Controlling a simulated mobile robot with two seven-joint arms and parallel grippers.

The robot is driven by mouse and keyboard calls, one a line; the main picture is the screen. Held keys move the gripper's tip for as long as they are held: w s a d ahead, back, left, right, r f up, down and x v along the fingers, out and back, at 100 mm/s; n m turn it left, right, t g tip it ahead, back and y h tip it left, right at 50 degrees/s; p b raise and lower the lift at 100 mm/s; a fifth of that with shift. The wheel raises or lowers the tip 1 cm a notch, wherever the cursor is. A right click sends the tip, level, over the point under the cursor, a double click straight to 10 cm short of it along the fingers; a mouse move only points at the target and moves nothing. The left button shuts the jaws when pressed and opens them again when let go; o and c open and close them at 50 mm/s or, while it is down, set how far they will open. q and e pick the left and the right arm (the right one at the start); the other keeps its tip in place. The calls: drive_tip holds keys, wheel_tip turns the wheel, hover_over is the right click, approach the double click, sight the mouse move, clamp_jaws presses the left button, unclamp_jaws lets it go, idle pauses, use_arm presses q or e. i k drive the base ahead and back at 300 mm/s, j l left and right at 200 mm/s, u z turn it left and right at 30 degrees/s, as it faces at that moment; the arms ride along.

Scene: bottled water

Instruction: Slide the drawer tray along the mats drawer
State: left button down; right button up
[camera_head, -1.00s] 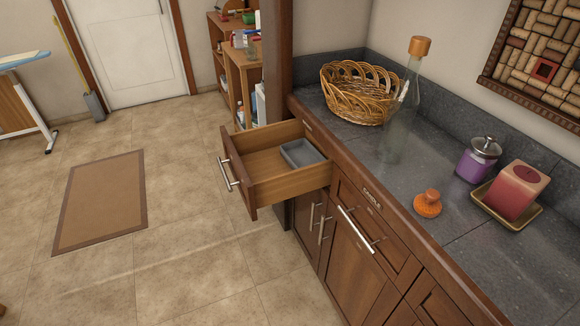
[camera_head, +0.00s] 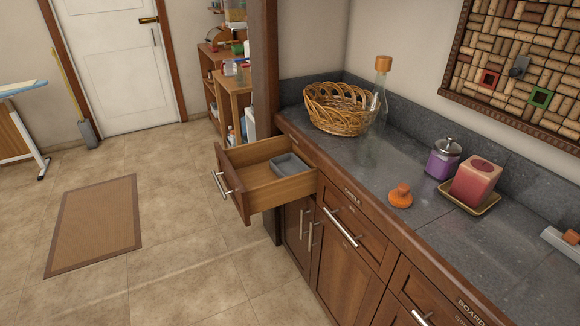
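The open wooden drawer (camera_head: 284,191) sticks out from the left end of the counter front, with a metal bar handle (camera_head: 222,185) on its face. A small grey tray (camera_head: 291,167) sits inside it, toward the cabinet end and the far side. The rest of the drawer floor is bare. I cannot read a label on this drawer. Neither of my grippers is in view.
On the counter (camera_head: 430,210) stand a wicker basket (camera_head: 338,109), a clear bottle (camera_head: 376,115), an orange knob-like item (camera_head: 400,196), a purple jar (camera_head: 442,160) and a red candle (camera_head: 476,180). Closed drawers lie below. The floor (camera_head: 180,225) before the open drawer is clear.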

sight(288, 164)
drive_tip(key=z, duration=1.9)
drive_tip(key=j, duration=3.65)
drive_tip(key=i, duration=0.1)
